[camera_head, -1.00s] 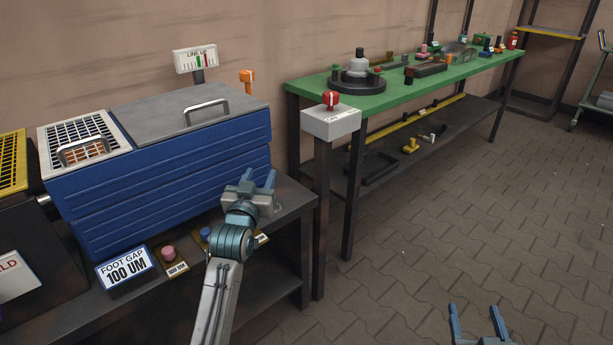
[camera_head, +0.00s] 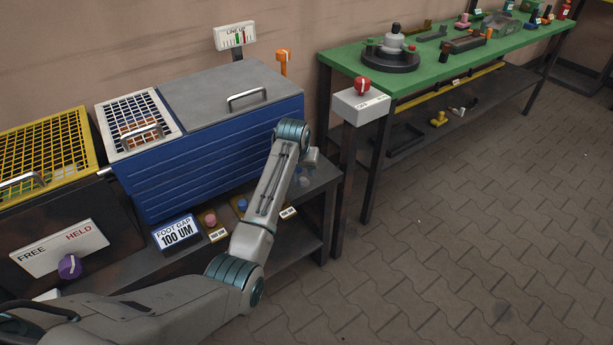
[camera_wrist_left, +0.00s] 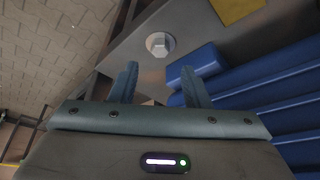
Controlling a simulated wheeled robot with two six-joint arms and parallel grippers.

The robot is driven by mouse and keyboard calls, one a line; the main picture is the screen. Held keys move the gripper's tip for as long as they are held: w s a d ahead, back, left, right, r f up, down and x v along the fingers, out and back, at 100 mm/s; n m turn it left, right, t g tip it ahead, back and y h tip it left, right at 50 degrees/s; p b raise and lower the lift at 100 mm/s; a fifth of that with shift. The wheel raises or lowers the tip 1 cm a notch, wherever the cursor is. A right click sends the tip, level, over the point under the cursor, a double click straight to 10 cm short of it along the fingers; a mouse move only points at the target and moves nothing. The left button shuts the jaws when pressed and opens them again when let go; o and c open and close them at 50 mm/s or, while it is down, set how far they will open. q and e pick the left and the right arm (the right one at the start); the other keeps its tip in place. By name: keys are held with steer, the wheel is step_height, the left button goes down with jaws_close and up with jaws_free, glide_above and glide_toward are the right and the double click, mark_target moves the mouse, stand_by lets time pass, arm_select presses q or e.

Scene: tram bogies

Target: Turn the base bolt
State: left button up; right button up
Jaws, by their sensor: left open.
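The base bolt (camera_wrist_left: 159,44) shows in the left wrist view as a pale hexagonal head on a round washer, on a grey bench top beside a blue ribbed housing (camera_wrist_left: 250,85). My left gripper (camera_wrist_left: 158,72) is open and empty. Its two fingers point toward the bolt, which appears beyond the fingertips and between their lines, apart from them. In the head view, my left gripper (camera_head: 311,158) is partly hidden behind its own arm at the right end of the blue housing (camera_head: 215,155). My right gripper is out of view.
The bench carries a foot gap sign (camera_head: 176,233), a pink button (camera_head: 210,220) and a blue button (camera_head: 242,205). A purple knob (camera_head: 69,266) sits at the left. A red button on a post (camera_head: 361,87) stands right of the bench. A green table (camera_head: 440,62) stands behind; the floor at right is clear.

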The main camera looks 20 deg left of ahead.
mark_target(303, 178)
arm_select(q)
steer(key=x, duration=0.5)
steer(key=shift+w+f+b, duration=0.3)
steer(key=shift+f, duration=0.3)
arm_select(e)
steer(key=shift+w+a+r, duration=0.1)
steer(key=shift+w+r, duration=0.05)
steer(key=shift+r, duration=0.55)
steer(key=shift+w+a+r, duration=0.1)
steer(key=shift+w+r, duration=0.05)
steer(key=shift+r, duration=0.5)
arm_select(q)
jaws_close()
